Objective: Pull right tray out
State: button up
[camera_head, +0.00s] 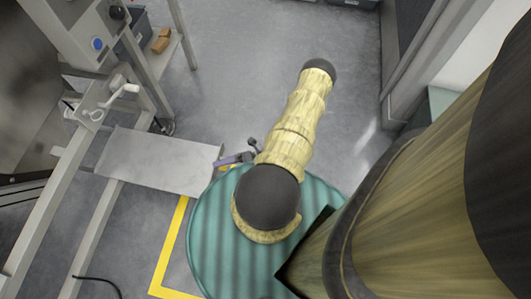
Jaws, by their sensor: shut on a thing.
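The right tray (160,161) is a flat light-grey sheet at the left of the view, sticking out to the right from a grey metal frame. My gripper (228,160) is small and dark in this view, at the tray's right edge. The exact contact of the fingers is partly hidden by my own wrist and too small to make out.
The grey metal frame (88,190) stands left of the tray. A control box (88,38) with a blue button is above it. Yellow tape (168,250) marks the floor below the tray. Grey floor (235,75) is clear behind my arm. A brown block (161,41) lies at upper left.

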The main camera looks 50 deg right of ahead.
jog(key=shift+b+v, duration=0.6)
jog(key=shift+v, duration=1.15)
jog(key=shift+c, duration=0.9)
jog(key=shift+s+d+f, duration=0.15)
jog(key=shift+s, duration=0.05)
jog(key=shift+c, duration=0.7)
jog(key=shift+s+d, duration=0.15)
jog(key=shift+d, duration=0.05)
jog(key=c, duration=0.8)
jog(key=s+d+f+b, duration=0.1)
jog(key=s+d+b, duration=0.1)
jog(key=s+d, duration=0.1)
jog(key=s+d+f+b, duration=0.1)
jog(key=s+d+b, duration=0.1)
jog(key=s+d, duration=0.1)
jog(key=s+d+f+b, duration=0.1)
jog(key=s+d+b, duration=0.1)
jog(key=s+d, duration=0.2)
jog(key=shift+d+f+b, duration=0.2)
jog(key=shift+d+b, duration=0.15)
jog(key=shift+d, duration=0.3)
jog(key=shift+w+r, duration=0.1)
jog(key=shift+r, duration=0.05)
